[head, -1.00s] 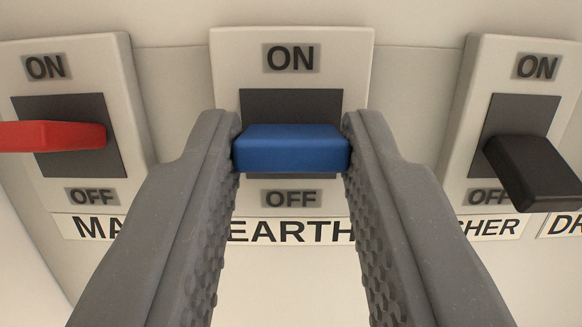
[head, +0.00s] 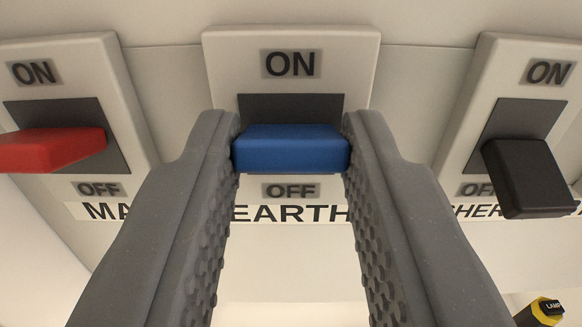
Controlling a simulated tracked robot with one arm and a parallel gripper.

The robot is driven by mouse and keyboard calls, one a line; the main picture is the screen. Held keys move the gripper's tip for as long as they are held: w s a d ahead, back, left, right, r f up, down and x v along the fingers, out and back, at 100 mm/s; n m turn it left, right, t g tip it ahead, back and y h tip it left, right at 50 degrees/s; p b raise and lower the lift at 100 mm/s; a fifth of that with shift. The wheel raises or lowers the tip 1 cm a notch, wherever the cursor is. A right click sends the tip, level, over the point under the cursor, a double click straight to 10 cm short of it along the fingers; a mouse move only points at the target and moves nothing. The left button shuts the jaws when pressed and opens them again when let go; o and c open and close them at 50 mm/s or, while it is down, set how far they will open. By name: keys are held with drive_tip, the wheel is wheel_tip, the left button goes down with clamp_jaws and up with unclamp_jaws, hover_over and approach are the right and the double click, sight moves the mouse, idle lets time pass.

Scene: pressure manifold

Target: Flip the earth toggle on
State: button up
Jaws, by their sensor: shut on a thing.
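The earth toggle is a blue lever (head: 290,149) on a pale switch plate (head: 222,70) with a dark recess, ON above and OFF below. The EARTH label (head: 285,213) sits under the plate. My gripper (head: 291,143) is shut on the blue lever, one finger touching each side. The lever sticks out towards me and covers the lower part of the recess, just above the OFF mark. The fingers hide parts of the label strip.
A red lever (head: 50,150) on its own plate is at the left. A black lever (head: 528,178) is on a plate at the right. The wall below the labels is bare.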

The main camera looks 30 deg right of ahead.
drive_tip(key=shift+r, duration=0.1)
drive_tip(key=o, duration=1)
drive_tip(key=b+v, duration=0.1)
drive_tip(key=v, duration=1.2)
drive_tip(key=shift+s+a, duration=0.25)
drive_tip(key=shift+s, duration=0.1)
